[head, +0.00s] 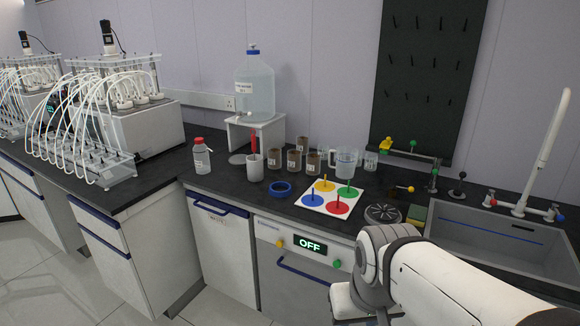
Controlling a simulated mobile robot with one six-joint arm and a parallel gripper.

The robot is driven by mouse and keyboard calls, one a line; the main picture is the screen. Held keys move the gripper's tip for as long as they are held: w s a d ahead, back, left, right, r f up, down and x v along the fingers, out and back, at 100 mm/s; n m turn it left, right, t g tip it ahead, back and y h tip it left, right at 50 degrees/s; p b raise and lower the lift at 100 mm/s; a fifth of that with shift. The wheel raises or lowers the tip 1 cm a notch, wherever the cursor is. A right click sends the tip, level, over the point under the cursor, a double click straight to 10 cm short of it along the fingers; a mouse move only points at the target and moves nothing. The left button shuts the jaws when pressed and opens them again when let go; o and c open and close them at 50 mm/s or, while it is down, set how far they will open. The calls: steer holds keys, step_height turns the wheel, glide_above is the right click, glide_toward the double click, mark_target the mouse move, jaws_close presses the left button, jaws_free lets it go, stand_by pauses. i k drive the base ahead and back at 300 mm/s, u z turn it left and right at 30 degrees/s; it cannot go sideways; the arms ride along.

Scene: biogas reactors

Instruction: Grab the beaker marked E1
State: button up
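Several small beakers with brown contents and pale labels stand in a group on the dark bench: a left one (274,159), a middle one (294,161), a right one (313,163) and one behind (303,145). Their label writing is too small to read, so I cannot tell which is E1. My arm reaches in at the lower right, in front of the bench. My gripper is not in view.
A red-capped bottle (202,157) stands left; a sink (490,245) is far right.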

mark_target(275, 158)
steer(key=u, duration=0.35)
steer(key=k, duration=1.05)
steer(key=u, duration=1)
steer(key=i, duration=1.95)
steer(key=z, duration=0.4)
steer(key=i, duration=1.55)
steer(key=z, duration=1.55)
steer(key=i, duration=1)
steer(key=z, duration=0.5)
steer(key=k, duration=0.9)
steer(key=u, duration=0.05)
